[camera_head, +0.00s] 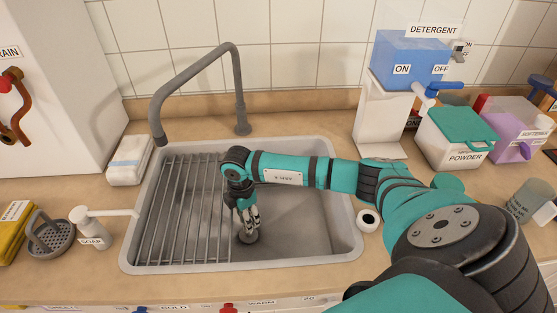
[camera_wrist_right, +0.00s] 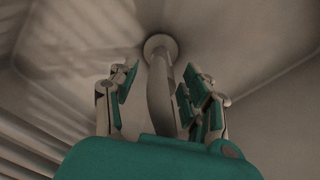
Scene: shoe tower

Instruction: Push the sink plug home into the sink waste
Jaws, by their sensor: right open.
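A dark round fitting (camera_head: 248,237) at the sink waste lies on the basin floor, directly below my right gripper (camera_head: 249,216). In the right wrist view the pale round rim of this fitting (camera_wrist_right: 160,44) shows ahead of the fingers. A smooth, slightly curved grey stem (camera_wrist_right: 159,95) runs from it back between the fingers of my right gripper (camera_wrist_right: 155,90). The fingers are spread, with gaps on both sides of the stem. I cannot tell plug from waste in the fitting, nor how deep the plug sits. My left gripper is out of view.
The grey sink (camera_head: 310,252) has a wire rack (camera_head: 180,215) on its left half. A tap (camera_head: 240,95) arches behind. A white ring with a dark centre (camera_head: 368,220) lies by the right rim. A soap dispenser (camera_head: 92,228) stands left; a powder box (camera_head: 452,143) stands right.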

